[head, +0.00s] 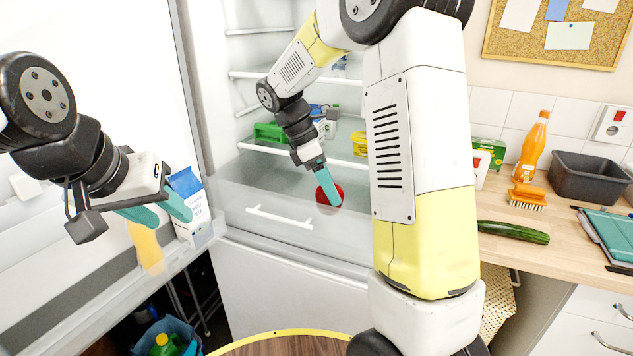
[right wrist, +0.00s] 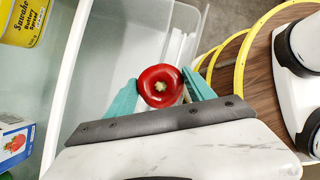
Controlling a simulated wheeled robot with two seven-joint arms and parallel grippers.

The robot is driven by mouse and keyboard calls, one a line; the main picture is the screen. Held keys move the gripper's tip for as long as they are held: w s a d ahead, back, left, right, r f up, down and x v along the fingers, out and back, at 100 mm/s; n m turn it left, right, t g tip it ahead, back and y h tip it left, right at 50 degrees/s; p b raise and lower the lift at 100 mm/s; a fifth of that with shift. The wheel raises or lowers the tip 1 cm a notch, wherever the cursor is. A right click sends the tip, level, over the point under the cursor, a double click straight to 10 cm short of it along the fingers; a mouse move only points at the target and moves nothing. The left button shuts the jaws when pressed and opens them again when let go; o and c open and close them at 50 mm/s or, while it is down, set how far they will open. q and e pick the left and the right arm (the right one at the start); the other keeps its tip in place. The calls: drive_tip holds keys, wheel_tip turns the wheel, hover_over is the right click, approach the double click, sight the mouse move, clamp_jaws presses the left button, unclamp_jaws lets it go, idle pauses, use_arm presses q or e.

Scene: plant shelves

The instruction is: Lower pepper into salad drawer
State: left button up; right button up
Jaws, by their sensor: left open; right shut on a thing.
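The red pepper (head: 321,197) is held between the teal fingers of my right gripper (head: 329,188), at the clear front of the salad drawer (head: 233,204) low in the fridge. In the right wrist view the pepper (right wrist: 160,86) sits stem toward the camera, with a finger of the right gripper (right wrist: 160,95) on each side. The clear drawer wall (right wrist: 181,42) shows behind it. I cannot tell how far below the rim the pepper is. My left gripper (head: 172,220) is open and empty, in front of a milk carton at the fridge door.
The milk carton (head: 190,205) and a yellow bottle (head: 147,248) stand in the door shelf. A fridge shelf (head: 262,150) with several packs lies above the drawer. The counter (head: 560,235) at right holds a cucumber (head: 513,232) and a dark tub (head: 588,178).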

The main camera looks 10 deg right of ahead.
sight(330, 208)
drive_tip(key=f, duration=0.2)
drive_tip(key=s+f, duration=0.1)
drive_tip(key=f, duration=0.2)
drive_tip(key=shift+a+f, duration=0.15)
drive_tip(key=shift+f, duration=0.05)
drive_tip(key=o, duration=1.4)
drive_tip(key=shift+o, duration=0.2)
drive_tip(key=v, duration=0.4)
drive_tip(key=d+v, duration=0.1)
drive_tip(key=v, duration=0.2)
drive_tip(key=w+d+v, duration=0.1)
drive_tip(key=v, duration=0.3)
drive_tip(key=shift+w+r, duration=0.1)
drive_tip(key=shift+r, duration=0.65)
drive_tip(key=shift+r+t, duration=0.3)
drive_tip(key=shift+r, duration=0.35)
drive_tip(key=s+d+r+m+t+y, duration=0.1)
drive_tip(key=s+m+t+y, duration=0.6)
drive_tip(key=s+m, duration=0.9)
drive_tip(key=s, duration=0.3)
drive_tip(key=shift+s+d+r, duration=0.2)
drive_tip(key=shift+s+r, duration=0.1)
drive_tip(key=shift+r, duration=0.1)
